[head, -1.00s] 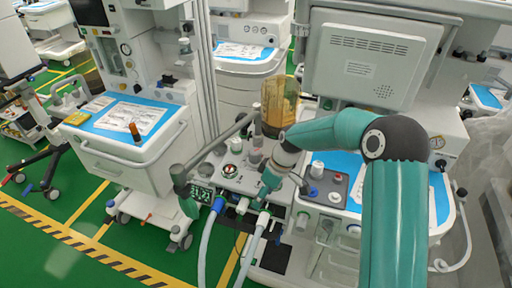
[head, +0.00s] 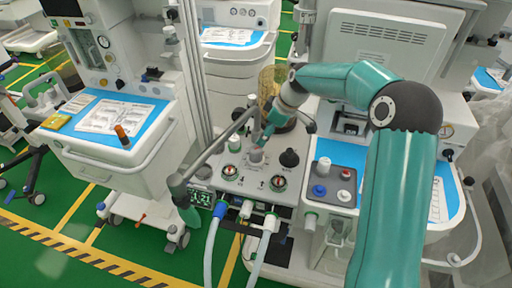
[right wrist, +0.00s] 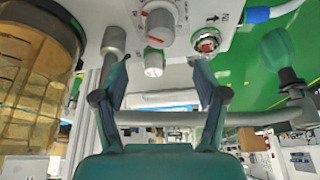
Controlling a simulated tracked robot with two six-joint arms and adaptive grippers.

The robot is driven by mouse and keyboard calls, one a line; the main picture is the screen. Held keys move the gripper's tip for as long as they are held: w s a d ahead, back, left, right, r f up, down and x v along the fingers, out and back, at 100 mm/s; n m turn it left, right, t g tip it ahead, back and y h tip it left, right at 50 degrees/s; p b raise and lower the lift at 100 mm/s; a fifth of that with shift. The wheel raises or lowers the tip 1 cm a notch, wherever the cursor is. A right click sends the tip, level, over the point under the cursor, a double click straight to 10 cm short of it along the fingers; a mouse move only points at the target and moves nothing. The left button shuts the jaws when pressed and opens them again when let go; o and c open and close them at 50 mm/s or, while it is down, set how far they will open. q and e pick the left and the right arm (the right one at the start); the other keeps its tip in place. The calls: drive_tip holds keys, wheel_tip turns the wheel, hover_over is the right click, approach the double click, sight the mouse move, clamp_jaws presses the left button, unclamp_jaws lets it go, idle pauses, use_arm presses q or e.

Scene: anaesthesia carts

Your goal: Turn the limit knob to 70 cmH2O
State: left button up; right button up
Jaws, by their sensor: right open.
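A pale grey knob (head: 256,156), which looks like the limit knob, stands on the grey panel between the carts. It also shows at the top of the right wrist view (right wrist: 158,22), with red marks at its rim; its scale is too small to read. My right gripper (head: 265,137) is just behind and above this knob. In the right wrist view my right gripper (right wrist: 158,72) has its fingers apart with nothing between them, and the knob lies beyond the fingertips. My left gripper is not in view.
The panel also carries a white knob with a green ring (head: 234,143), a black knob (head: 289,158) and two round dials. An amber canister (right wrist: 38,75) stands close beside my right gripper. A grey tube arm with a green bag (head: 190,214) crosses left of the panel.

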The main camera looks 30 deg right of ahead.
sight(256, 149)
drive_tip(key=p+x, duration=0.1)
drive_tip(key=x, duration=0.9)
drive_tip(key=shift+p, duration=0.4)
drive_tip(key=c, duration=1)
drive_tip(key=shift+d, duration=0.15)
drive_tip(key=shift+c, duration=0.7)
